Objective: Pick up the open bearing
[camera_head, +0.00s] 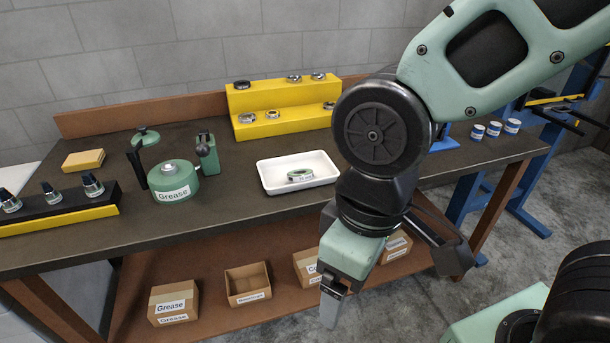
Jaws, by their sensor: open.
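Several small ring-shaped bearings sit on a yellow stepped stand (290,124) at the back of the workbench. On its top step are a dark bearing (241,85) at left and two silvery bearings (294,78) at right. On the lower step are two bearings (247,118) at left and one (329,106) at right. Another bearing ring (300,175), with greenish marking, lies in a white tray (270,184). I cannot tell which is the open bearing. My gripper (339,294) is open, pointing down in front of the bench, away from all the bearings. Its fingers are partly hidden.
Small cans (495,129) stand at right. Cardboard boxes (247,284) are on the lower shelf. My arm covers the bench's right middle.

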